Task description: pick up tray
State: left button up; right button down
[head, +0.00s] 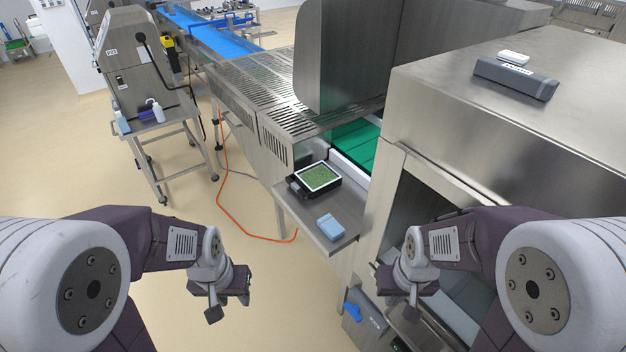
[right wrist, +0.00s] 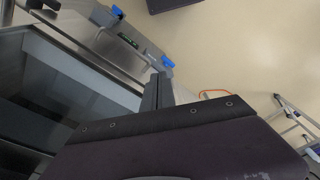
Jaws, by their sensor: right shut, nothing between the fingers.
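A shallow tray (head: 318,177) with a pale rim and green contents sits on a black base (head: 295,187) on a small steel shelf beside the conveyor, in the head view. My left gripper (head: 213,314) hangs over the floor, left of the shelf and apart from it; its finger opening is not clear. My right gripper (head: 411,312) is in front of the machine's open lower bay, below and right of the shelf. Its fingers (right wrist: 157,92) are together and empty in the right wrist view. The tray does not show in the right wrist view.
A light-blue block (head: 330,227) lies on the shelf (head: 312,221), nearer me than the tray. The large steel machine (head: 500,120) stands at right, close to my right arm. An orange cable (head: 222,190) runs along the floor. Open floor lies at left.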

aim_at(318, 179)
jog(key=i+j, duration=0.45)
jog(key=i+j+z, duration=0.1)
jog(key=i+j, duration=0.35)
jog(key=j, duration=0.2)
jog(key=i+j, duration=0.4)
jog(key=j, duration=0.2)
jog(key=i+z, duration=0.05)
